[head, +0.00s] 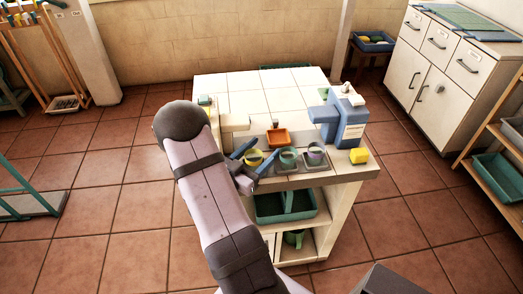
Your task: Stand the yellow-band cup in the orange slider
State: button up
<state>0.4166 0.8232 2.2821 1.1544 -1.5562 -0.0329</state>
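The yellow-band cup (254,158) is at the front left of the white-tiled counter, between the two blue fingers of my gripper (256,156). The fingers flank it on both sides. I cannot tell whether they touch it or whether the cup rests on the surface. The orange slider (277,137) is a small open-topped tray just behind and to the right of the cup. It looks empty. My arm hides part of the counter's left side.
A teal-banded cup (288,155) and a purple-banded cup (315,154) stand to the right in a row. The tiled back of the counter (260,100) is clear.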

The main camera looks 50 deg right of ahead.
aim_at(248, 163)
jog(key=a+b, duration=0.1)
jog(key=a, duration=0.9)
jog(key=shift+w+a, duration=0.1)
jog(key=shift+a, duration=0.1)
jog(key=shift+o, duration=0.2)
jog(key=shift+a+b, duration=0.3)
jog(key=shift+a, duration=0.5)
